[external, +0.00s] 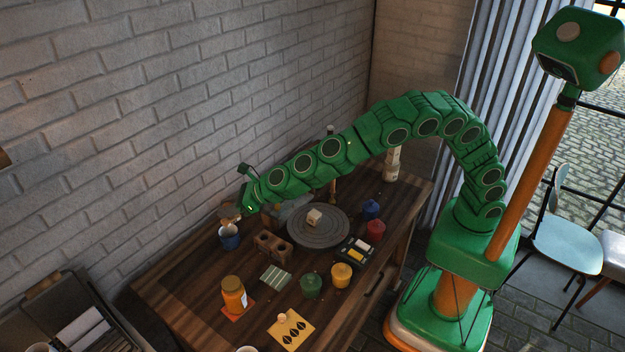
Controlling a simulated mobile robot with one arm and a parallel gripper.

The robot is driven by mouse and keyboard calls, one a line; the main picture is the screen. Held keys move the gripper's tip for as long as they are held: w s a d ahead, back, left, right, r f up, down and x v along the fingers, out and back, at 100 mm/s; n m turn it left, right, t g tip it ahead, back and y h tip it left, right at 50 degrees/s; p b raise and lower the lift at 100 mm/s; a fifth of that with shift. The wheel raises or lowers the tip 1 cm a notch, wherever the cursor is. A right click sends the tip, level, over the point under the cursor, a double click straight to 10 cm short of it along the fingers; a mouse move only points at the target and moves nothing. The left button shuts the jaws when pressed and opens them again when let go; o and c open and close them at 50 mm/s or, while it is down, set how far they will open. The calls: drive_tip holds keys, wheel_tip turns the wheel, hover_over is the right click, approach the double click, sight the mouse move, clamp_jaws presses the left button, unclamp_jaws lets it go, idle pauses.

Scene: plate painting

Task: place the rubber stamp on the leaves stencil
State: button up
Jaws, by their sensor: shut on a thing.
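The leaves stencil (291,334) is a yellow sheet with dark leaf shapes at the table's front edge. A small pale, knob-topped thing (282,319), which looks like a rubber stamp, stands on its upper left part. My gripper (240,207) is far from it, at the table's back left, just above a blue mug (229,239). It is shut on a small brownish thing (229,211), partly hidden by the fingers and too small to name.
A grey turntable (330,236) bears a small pale block (314,216). Near it stand blue (371,208), red (376,229), yellow (341,275) and green (311,285) pots, a wooden holder (272,246) and an orange jar (234,294). The table's left part has bare room.

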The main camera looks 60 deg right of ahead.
sight(228, 204)
drive_tip(key=shift+r, duration=2.85)
drive_tip(key=shift+s+a, duration=0.45)
drive_tip(key=shift+s, duration=0.25)
drive_tip(key=s+a+m+t+h, duration=0.15)
drive_tip(key=s+a, duration=0.25)
drive_tip(key=s, duration=0.9)
drive_tip(key=s+a+m+h, duration=0.1)
drive_tip(key=s+a+m, duration=0.15)
drive_tip(key=s, duration=1.05)
drive_tip(key=shift+n, duration=0.5)
drive_tip(key=shift+s+a+f, duration=0.1)
drive_tip(key=shift+f, duration=4.65)
drive_tip(key=shift+s+a+f, duration=0.1)
drive_tip(key=shift+f, duration=4.65)
drive_tip(key=shift+s+a+f, duration=0.1)
drive_tip(key=shift+f, duration=4.65)
drive_tip(key=shift+f, duration=0.15)
drive_tip(key=o, duration=1)
drive_tip(key=shift+o, duration=0.2)
